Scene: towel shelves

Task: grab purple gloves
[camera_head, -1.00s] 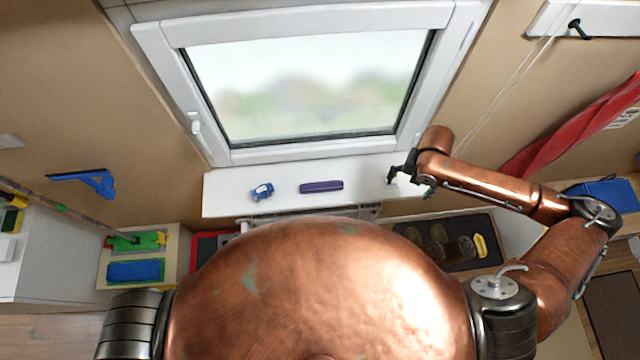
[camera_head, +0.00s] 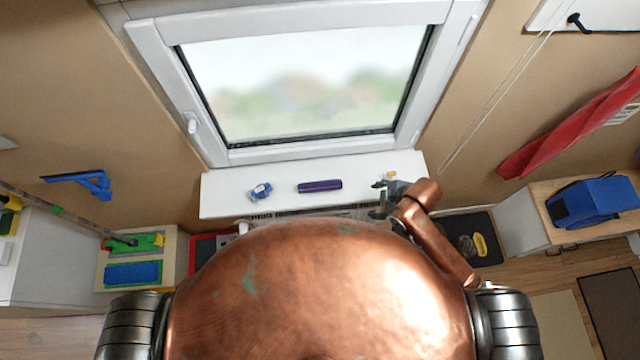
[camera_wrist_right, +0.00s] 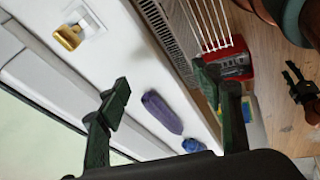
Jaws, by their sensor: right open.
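A long purple item (camera_head: 319,186), probably the folded gloves, lies on the white windowsill below the window. It also shows in the right wrist view (camera_wrist_right: 162,112), between the line of my fingers and beyond them. My right gripper (camera_head: 380,196) is open and empty, over the right part of the sill, to the right of the purple item and apart from it. Its two dark fingers stand wide apart in the right wrist view (camera_wrist_right: 162,92). A dark shape at that view's right edge (camera_wrist_right: 302,88) looks like my left gripper; its jaw state is unclear.
A blue and white item (camera_head: 261,191) lies on the sill (camera_head: 230,197) left of the purple one. A small gold item (camera_wrist_right: 68,37) sits at the sill's right end. The window (camera_head: 310,85) rises behind. A radiator (camera_wrist_right: 180,40) is below the sill.

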